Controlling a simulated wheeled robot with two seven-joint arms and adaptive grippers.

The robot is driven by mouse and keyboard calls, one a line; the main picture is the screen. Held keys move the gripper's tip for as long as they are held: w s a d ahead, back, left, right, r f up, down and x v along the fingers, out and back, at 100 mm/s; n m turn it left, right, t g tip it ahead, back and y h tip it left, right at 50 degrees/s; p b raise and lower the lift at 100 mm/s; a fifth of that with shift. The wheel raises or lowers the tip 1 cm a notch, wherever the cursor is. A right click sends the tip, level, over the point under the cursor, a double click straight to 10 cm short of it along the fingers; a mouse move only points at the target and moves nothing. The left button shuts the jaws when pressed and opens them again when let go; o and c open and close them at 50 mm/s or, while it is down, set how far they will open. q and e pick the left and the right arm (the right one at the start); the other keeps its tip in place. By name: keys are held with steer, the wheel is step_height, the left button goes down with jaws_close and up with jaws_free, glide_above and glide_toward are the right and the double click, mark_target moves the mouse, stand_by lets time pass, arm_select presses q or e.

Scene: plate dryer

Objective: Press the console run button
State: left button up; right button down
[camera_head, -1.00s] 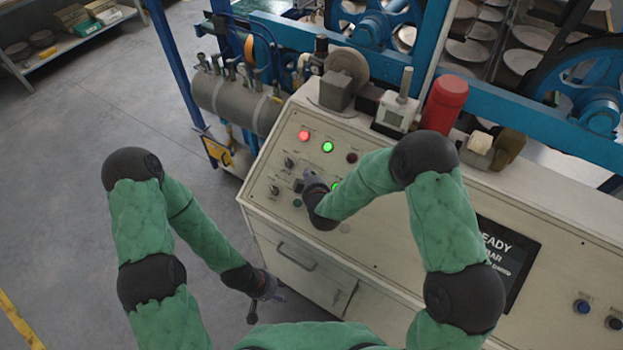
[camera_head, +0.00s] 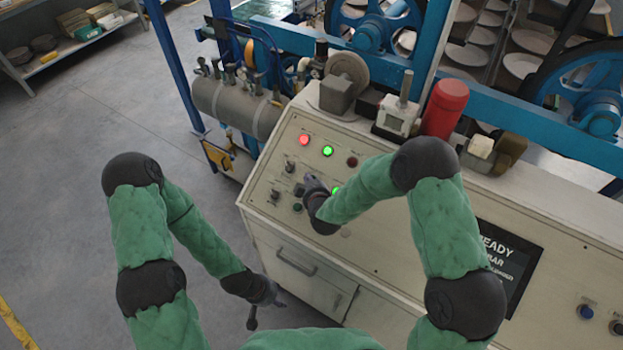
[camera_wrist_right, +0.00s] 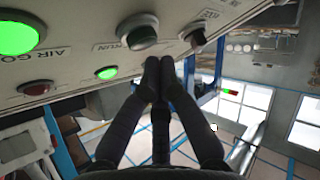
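The sloped console panel (camera_head: 368,255) carries lamps, switches and buttons. An unlit dark green button (camera_head: 297,208) sits low on its left part. My right gripper (camera_head: 307,183) is over the panel close to these controls. Its fingers (camera_wrist_right: 159,64) are together with nothing between them, apparently short of the panel. My left gripper (camera_head: 267,308) hangs empty in front of the cabinet, fingers spread.
Red (camera_head: 304,140) and green (camera_head: 327,151) lamps are lit. Another lit green light (camera_wrist_right: 107,73) is near my right fingers. A black selector (camera_wrist_right: 194,38) stands beside the dark green button. A screen (camera_head: 500,258) reads READY. Open floor lies left.

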steer(key=shift+f, duration=0.1)
stand_by(0.6)
steer(key=shift+w+d+f+b, duration=0.15)
steer(key=shift+f+b, duration=0.1)
steer(key=shift+b, duration=0.25)
steer(key=shift+w+d+f+b, duration=0.15)
steer(key=shift+w+f+b, duration=0.05)
steer(key=shift+f+b, duration=0.25)
stand_by(0.5)
steer(key=shift+s+r, duration=0.1)
steer(key=shift+r, duration=0.1)
steer(key=shift+s+a+r+p, duration=0.3)
steer(key=shift+r+p, duration=0.2)
steer(key=shift+r, duration=0.1)
steer(key=r+p, duration=0.1)
steer(key=s+a+r+p, duration=0.1)
steer(key=r, duration=0.1)
steer(key=s+r+p, duration=0.1)
steer(key=shift+a+r, duration=0.2)
stand_by(0.5)
